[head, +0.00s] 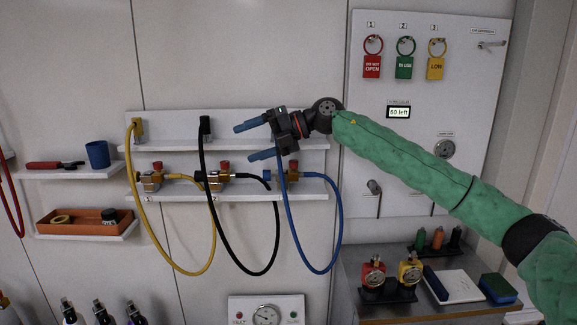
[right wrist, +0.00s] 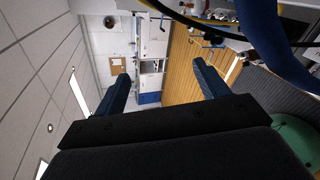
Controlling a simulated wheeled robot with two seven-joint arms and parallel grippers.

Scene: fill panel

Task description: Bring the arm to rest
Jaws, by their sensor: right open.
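My right arm, in a green sleeve, reaches in from the right in the head view. Its gripper (head: 258,140) has blue fingers spread apart and pointing left, in front of the hose shelves. It is open and empty. The blue hose (head: 338,230) hangs just below and behind it, and its upper end is hidden by the gripper. In the right wrist view the two blue fingers (right wrist: 158,92) are apart with nothing between them. A large blurred blue curve, probably the blue hose, crosses close at the upper right there. My left gripper is not in view.
Yellow (head: 152,235) and black (head: 240,262) hoses hang in loops from the shelf (head: 228,190). Tags (head: 405,67) and a small display (head: 398,112) are on the panel at right. Two gauged regulators (head: 374,272) stand on the counter (head: 350,290) below my arm. A gauge panel (head: 285,312) is at bottom.

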